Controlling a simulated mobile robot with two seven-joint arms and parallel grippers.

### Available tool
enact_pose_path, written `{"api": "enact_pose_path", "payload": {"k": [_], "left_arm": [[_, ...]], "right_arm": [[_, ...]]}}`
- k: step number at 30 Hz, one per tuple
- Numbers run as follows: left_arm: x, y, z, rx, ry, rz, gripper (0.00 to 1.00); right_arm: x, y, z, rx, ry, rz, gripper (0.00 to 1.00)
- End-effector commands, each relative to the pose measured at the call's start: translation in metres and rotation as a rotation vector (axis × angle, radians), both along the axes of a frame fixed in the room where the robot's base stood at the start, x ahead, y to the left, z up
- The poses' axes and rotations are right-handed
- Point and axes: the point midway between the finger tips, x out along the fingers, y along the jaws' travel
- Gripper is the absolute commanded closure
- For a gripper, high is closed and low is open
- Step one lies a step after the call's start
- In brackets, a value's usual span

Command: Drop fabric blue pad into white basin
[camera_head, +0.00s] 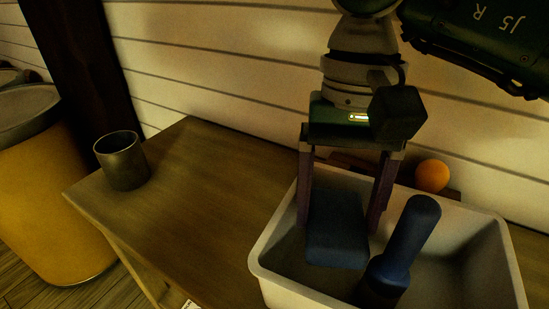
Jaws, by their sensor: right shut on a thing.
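The white basin (262,262) stands on the wooden table at the lower right. My right gripper (341,215) points down into the left part of the basin from above. It is shut on the blue pad (337,240), which sits between its two fingers, inside the basin's walls. I cannot tell whether the pad's underside touches the basin floor. A blue bottle-like object (405,243) leans in the basin just right of the pad. My left gripper is not in view.
A dark metal cup (122,165) stands on the left of the wooden table (205,195). An orange ball (432,176) rests behind the basin, near the plank wall. A large yellow barrel (50,190) stands left of the table. The table between cup and basin is clear.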

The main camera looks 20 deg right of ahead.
Motion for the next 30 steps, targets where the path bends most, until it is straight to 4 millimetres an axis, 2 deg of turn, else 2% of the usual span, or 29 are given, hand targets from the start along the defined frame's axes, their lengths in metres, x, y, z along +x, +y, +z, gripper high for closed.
{"api": "enact_pose_path", "payload": {"k": [4,9,11,18,30], "left_arm": [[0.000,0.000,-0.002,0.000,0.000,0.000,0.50],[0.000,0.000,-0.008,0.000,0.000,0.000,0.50],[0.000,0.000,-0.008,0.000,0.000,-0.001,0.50],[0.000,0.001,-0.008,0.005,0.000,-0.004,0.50],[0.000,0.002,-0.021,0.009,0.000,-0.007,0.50]], "right_arm": [[-0.001,0.000,-0.012,0.000,0.003,-0.001,0.74],[-0.001,0.000,-0.040,0.001,0.003,-0.002,0.74],[-0.001,0.000,-0.045,0.001,0.002,0.000,0.74],[0.000,0.000,-0.045,0.000,-0.001,0.001,0.74],[0.000,0.000,-0.056,-0.002,-0.001,0.000,0.74]]}}
